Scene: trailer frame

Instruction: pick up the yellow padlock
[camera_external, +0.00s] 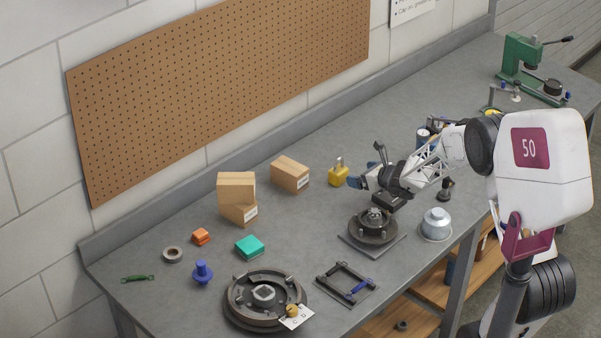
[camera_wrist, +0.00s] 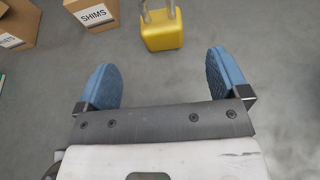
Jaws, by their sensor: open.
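The yellow padlock (camera_external: 338,176) stands on the grey workbench, right of the cardboard boxes, with its grey shackle up. In the wrist view the padlock (camera_wrist: 162,32) is near the top centre, beyond my fingertips and roughly midway between them; the top of its shackle is cut off by the frame. My gripper (camera_external: 370,168) is just right of the padlock in the external view. Its two blue finger pads are spread apart in the wrist view (camera_wrist: 162,72), with only bare bench between them. Nothing is held.
A box marked SHIMS (camera_wrist: 95,14) lies left of the padlock in the wrist view; it is the single box (camera_external: 290,174) in the external view. Two stacked boxes (camera_external: 237,198) stand farther left. A round dark fixture (camera_external: 374,228) and a metal pot (camera_external: 437,224) stand nearer the front edge.

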